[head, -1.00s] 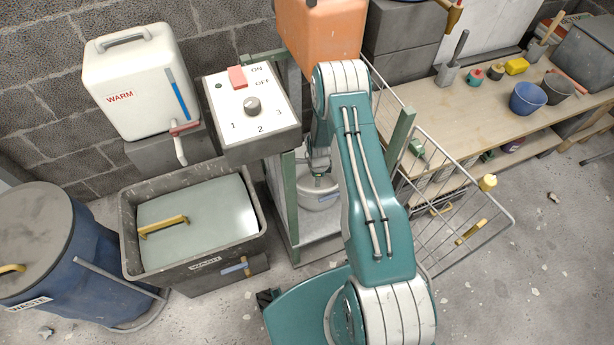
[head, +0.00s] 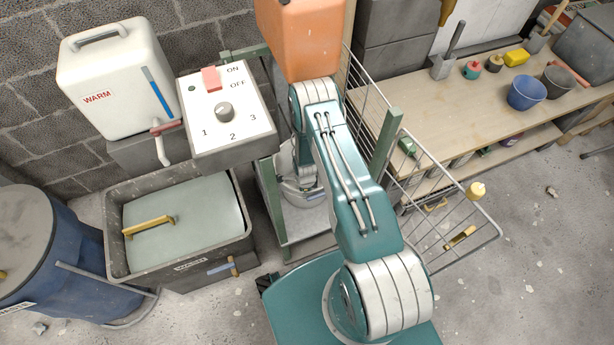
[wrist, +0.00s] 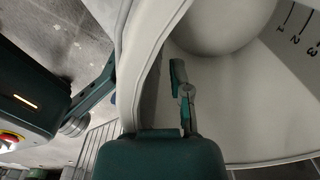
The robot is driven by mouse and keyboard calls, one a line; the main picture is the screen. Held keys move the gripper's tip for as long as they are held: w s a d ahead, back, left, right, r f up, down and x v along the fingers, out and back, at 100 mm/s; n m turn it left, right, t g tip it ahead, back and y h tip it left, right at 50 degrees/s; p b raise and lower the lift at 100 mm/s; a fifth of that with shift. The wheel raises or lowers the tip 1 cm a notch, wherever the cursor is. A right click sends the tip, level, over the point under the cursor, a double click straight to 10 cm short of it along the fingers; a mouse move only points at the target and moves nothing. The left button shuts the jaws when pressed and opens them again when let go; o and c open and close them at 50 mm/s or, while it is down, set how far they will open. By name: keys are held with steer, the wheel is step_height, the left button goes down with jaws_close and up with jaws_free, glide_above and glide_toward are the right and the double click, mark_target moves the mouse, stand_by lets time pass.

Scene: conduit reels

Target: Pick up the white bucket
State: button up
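The white bucket (head: 312,215) stands low inside the green-framed stand in the head view, partly hidden behind my arm. In the wrist view the bucket (wrist: 250,110) fills the right side, and its pale inner wall carries marks 1, 2 and 3. My gripper (wrist: 184,88) is at the bucket's rim, with a grey and teal finger showing against the inside of the wall. The other finger is not clearly seen, so I cannot tell whether the gripper is shut on the rim. In the head view my gripper (head: 303,186) is small and mostly covered by my arm.
The switch box (head: 225,115) and orange container (head: 298,40) are close above the stand. A grey wash tub (head: 245,250) stands to the left. A wire gate (head: 440,205) stands open at right, before the wooden bench (head: 450,100).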

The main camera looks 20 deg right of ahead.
steer(key=shift+d, duration=0.2)
steer(key=shift+a, duration=0.25)
jaws_close()
steer(key=shift+a, duration=0.3)
